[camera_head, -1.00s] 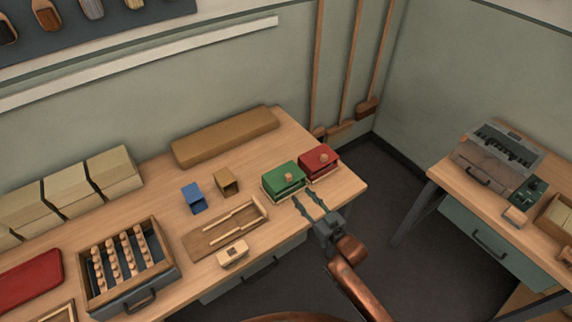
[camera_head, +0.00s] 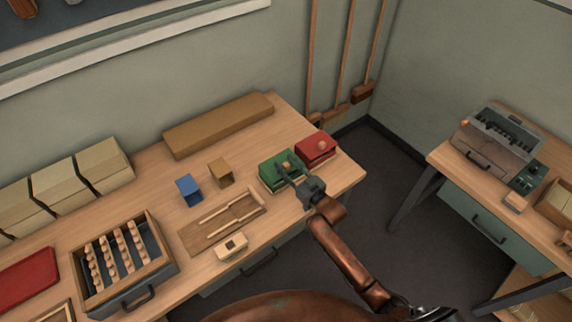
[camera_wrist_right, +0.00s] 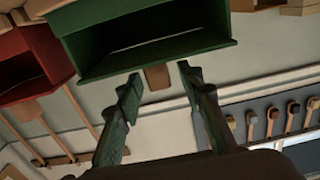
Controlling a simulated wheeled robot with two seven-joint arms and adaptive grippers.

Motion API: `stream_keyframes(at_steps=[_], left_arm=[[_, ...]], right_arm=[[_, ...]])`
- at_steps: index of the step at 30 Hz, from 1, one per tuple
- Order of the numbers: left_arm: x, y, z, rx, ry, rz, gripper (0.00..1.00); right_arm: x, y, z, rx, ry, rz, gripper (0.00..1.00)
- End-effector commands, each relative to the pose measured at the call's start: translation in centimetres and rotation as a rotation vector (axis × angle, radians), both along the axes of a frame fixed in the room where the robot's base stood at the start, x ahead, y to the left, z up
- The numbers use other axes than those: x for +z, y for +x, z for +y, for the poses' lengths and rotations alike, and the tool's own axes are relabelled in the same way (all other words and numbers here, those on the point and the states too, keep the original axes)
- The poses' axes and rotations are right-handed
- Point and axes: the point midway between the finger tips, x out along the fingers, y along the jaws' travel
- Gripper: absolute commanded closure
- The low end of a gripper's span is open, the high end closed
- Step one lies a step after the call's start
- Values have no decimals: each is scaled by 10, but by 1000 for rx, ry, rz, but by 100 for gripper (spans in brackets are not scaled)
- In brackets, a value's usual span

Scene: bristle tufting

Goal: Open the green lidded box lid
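The green lidded box (camera_head: 270,178) stands near the bench's right end, and its lid looks down in the head view. A wooden knob (camera_head: 284,166) is on its lid. My right gripper (camera_head: 288,173) is over the box, its fingers reaching to the knob. In the right wrist view, the green box (camera_wrist_right: 150,67) fills the top and the knob (camera_wrist_right: 157,77) lies between the tips of my right gripper (camera_wrist_right: 160,76). The fingers are open, with a gap to the knob on each side. My left gripper is not in view.
A red lidded box (camera_head: 316,149) stands close beside the green one, to its right. A wooden tray (camera_head: 195,238), a blue holder (camera_head: 188,190) and a brown holder (camera_head: 221,173) are to the left. A long tan block (camera_head: 218,125) lies behind.

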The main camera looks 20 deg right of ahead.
Motion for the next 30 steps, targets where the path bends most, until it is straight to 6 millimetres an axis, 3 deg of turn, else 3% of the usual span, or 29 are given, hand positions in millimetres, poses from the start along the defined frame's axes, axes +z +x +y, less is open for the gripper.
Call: stream_keyframes(at_steps=[5, 15, 21, 30], left_arm=[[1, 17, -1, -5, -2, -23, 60], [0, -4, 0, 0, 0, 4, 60], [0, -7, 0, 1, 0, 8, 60], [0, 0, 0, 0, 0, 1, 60]], right_arm=[[0, 0, 1, 2, 0, 0, 65], [0, 0, 2, 2, 0, -1, 87], [0, 0, 1, 2, 0, -1, 100], [0, 0, 1, 2, 0, -1, 100]])
